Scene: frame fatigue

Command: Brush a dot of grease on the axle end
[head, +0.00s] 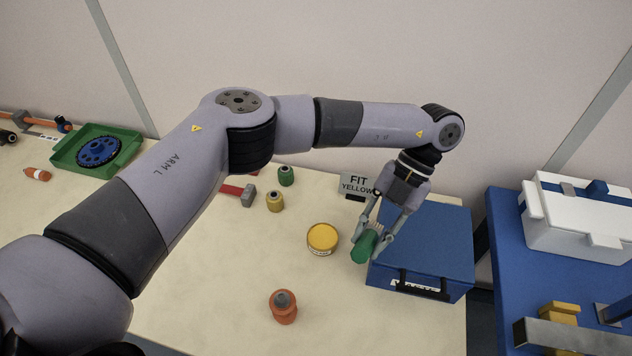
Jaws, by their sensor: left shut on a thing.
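My left gripper (379,228) is shut on a green cylindrical thing (364,247), perhaps the brush's handle. It holds it tilted in front of the blue case, and I see no bristles. A round tin with a yellow top (322,237), perhaps the grease, stands on the table just left of the gripper. An orange rod (42,121) in a grey holder lies at the far left, partly cut off by the picture edge. I cannot tell whether it is the axle. My right gripper is not in view.
Green (286,177), yellow (275,202) and orange (284,309) bushings stand on the table, with a hammer (248,195) nearby. A "FIT YELLOW" sign (356,186) stands behind. The blue case (432,240) is at right. A green tray (122,133) holds a blue gear. The front middle is mostly clear.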

